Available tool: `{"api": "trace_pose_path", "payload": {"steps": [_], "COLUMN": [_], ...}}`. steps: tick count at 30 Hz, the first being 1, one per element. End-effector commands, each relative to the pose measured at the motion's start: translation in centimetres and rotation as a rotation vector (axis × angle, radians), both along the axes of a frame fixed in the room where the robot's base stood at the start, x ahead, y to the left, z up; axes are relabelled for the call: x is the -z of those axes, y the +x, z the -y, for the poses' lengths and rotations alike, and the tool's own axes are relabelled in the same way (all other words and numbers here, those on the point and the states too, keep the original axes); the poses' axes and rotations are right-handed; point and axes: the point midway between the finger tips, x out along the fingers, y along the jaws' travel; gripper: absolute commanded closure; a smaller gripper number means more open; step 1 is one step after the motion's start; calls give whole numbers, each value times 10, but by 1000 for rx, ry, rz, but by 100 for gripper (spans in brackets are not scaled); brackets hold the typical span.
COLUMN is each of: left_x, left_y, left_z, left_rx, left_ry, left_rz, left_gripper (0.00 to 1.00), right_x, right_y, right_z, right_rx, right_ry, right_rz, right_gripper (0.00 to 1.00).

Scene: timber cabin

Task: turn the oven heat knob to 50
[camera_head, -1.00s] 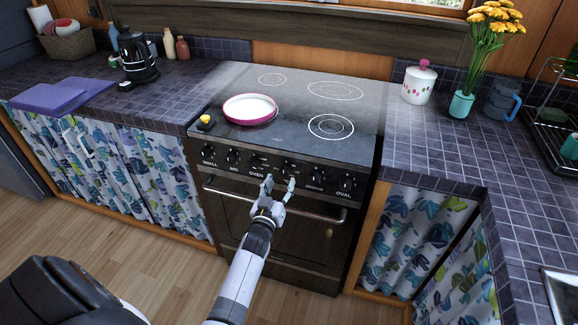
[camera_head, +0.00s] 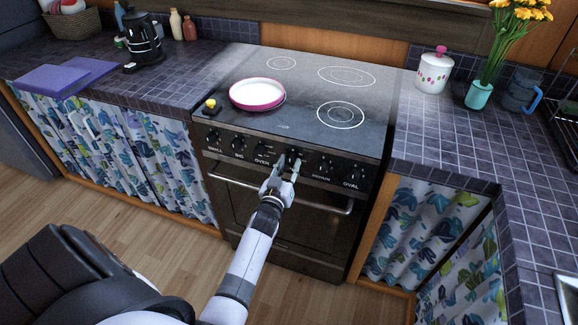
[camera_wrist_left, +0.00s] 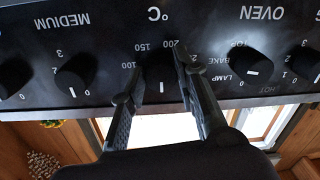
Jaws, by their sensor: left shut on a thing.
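The oven heat knob (camera_wrist_left: 160,78) is a dark round knob under a °C mark on the black control panel. The left wrist view shows it upside down, with 100, 150 and 200 printed around it and a white pointer line on its face. My left gripper (camera_wrist_left: 158,85) has one finger on each side of the knob and is shut on it. In the head view my left gripper (camera_head: 288,162) is at the middle of the panel, and its fingers partly hide the knob. My right gripper is not in view.
Neighbouring knobs flank it: the oven function knob (camera_wrist_left: 252,66) and the medium knob (camera_wrist_left: 75,78). The oven handle (camera_head: 230,184) runs below the panel. A pink-rimmed white pan (camera_head: 257,93) sits on the hob (camera_head: 300,105). Clear floor lies at lower left.

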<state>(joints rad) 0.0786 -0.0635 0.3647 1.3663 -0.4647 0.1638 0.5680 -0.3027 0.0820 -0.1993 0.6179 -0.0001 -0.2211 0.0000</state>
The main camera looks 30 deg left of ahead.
Motion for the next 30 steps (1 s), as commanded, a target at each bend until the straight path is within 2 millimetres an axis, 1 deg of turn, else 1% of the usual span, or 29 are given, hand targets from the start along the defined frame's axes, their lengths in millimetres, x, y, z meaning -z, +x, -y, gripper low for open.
{"api": "trace_pose_path", "payload": {"steps": [1, 10, 20, 26, 30], "left_x": [0, 0, 0, 1, 1], "left_y": [0, 0, 0, 0, 0], "left_z": [0, 0, 0, -1, -1], "left_rx": [0, 0, 0, 0, 0], "left_ry": [0, 0, 52, 168, 284], "left_rz": [0, 1, -11, -38, -67], "left_gripper": [80, 100, 100, 100, 100], "right_x": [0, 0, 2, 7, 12], "right_y": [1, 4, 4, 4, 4], "right_z": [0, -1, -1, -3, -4], "right_rx": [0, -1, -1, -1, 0], "right_ry": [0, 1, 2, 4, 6], "right_rz": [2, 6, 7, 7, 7], "right_gripper": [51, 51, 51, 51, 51]}}
